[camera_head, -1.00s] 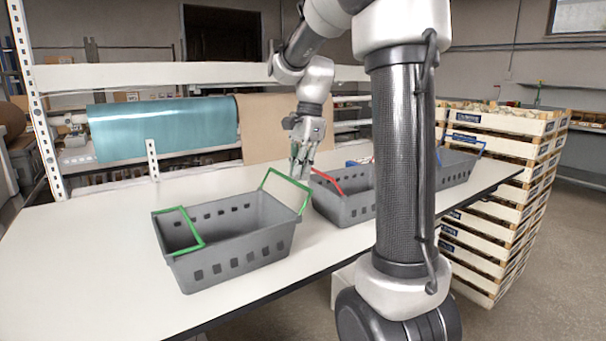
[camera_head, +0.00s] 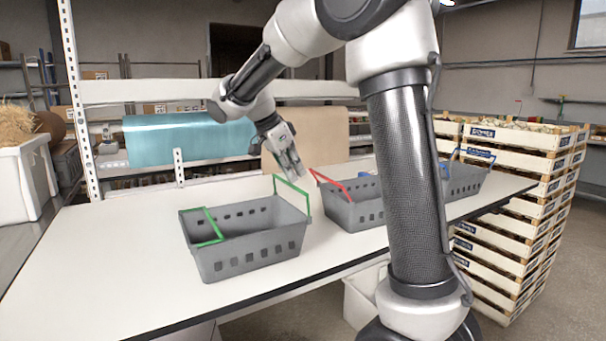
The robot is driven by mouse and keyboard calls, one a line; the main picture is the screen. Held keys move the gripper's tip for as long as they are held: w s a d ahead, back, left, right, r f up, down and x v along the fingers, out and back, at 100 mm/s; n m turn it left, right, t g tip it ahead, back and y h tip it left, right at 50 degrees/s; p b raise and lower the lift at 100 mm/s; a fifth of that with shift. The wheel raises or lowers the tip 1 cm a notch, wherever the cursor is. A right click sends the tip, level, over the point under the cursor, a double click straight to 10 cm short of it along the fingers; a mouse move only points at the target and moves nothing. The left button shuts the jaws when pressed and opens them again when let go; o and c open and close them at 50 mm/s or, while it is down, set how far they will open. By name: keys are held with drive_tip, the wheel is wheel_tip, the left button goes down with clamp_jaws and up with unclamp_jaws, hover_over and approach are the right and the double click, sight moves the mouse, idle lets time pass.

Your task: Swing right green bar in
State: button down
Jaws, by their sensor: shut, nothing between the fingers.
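The grey basket with green bars (camera_head: 250,255) stands on the white table. Its right green bar (camera_head: 308,201) stands up and leans outward above the basket's right end. Its left green bar (camera_head: 204,210) lies inward over the basket's left part. My gripper (camera_head: 298,176) is shut and empty. It points down and to the right, just behind and above the top of the right green bar. I cannot tell whether it touches the bar.
A grey basket with a red bar (camera_head: 345,213) stands close to the right, and one with a blue bar (camera_head: 465,183) is beyond it. Stacked crates (camera_head: 510,215) rise past the table's right end. The white table (camera_head: 110,255) is clear at left.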

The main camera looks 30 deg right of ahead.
sight(288, 182)
drive_tip(key=a+h, duration=0.1)
drive_tip(key=h, duration=0.1)
drive_tip(key=a+h, duration=0.1)
drive_tip(key=a, duration=0.1)
drive_tip(key=a+f+h, duration=0.1)
drive_tip(key=a+h, duration=0.1)
drive_tip(key=shift+a+h, duration=0.2)
drive_tip(key=shift+h, duration=0.1)
drive_tip(key=shift+s+r, duration=0.1)
drive_tip(key=shift+r, duration=0.8)
